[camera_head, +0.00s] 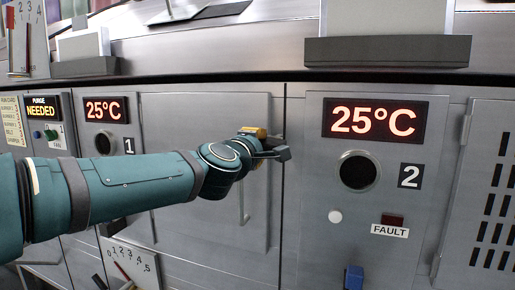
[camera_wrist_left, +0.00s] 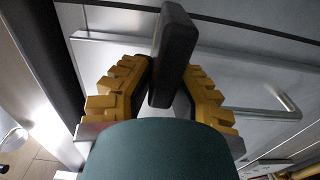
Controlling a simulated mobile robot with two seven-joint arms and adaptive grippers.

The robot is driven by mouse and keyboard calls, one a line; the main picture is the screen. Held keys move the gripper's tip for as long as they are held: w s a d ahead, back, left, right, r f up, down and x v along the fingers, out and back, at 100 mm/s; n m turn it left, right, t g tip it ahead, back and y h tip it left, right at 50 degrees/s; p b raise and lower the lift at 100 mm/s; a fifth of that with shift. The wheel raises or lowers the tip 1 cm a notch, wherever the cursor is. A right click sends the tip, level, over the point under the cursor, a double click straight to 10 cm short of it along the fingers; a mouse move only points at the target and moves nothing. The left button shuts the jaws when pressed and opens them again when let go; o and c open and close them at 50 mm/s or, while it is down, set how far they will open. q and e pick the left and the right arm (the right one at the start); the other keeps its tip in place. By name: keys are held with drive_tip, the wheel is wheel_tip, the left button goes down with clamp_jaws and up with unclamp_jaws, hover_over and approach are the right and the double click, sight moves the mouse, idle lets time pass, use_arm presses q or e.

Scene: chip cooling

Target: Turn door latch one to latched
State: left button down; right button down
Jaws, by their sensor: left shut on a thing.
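My left gripper (camera_head: 262,143) is at the right edge of the grey door one (camera_head: 190,115), left of the seam with unit two. It is shut on a dark door latch (camera_head: 281,153), which sticks out past the fingers to the right. In the left wrist view, the yellow ribbed fingers (camera_wrist_left: 165,88) sit on both sides of the dark bar-shaped latch (camera_wrist_left: 176,45). The latch's pivot is hidden behind the gripper, so I cannot tell whether it is latched. My right gripper is not in view.
A vertical bar handle (camera_head: 243,205) is on door one below my gripper; it also shows in the left wrist view (camera_wrist_left: 285,103). Unit two's display (camera_head: 374,119) reads 25°C, with a round port (camera_head: 357,171) and a fault label (camera_head: 390,231) below. A ledge (camera_head: 388,51) runs above.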

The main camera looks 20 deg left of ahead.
use_arm(q)
drive_tip(key=shift+f, duration=0.1)
idle(0.5)
drive_tip(key=c, duration=0.9)
unclamp_jaws()
drive_tip(key=shift+w, duration=0.1)
drive_tip(key=s, duration=1.2)
drive_tip(key=shift+a, duration=0.2)
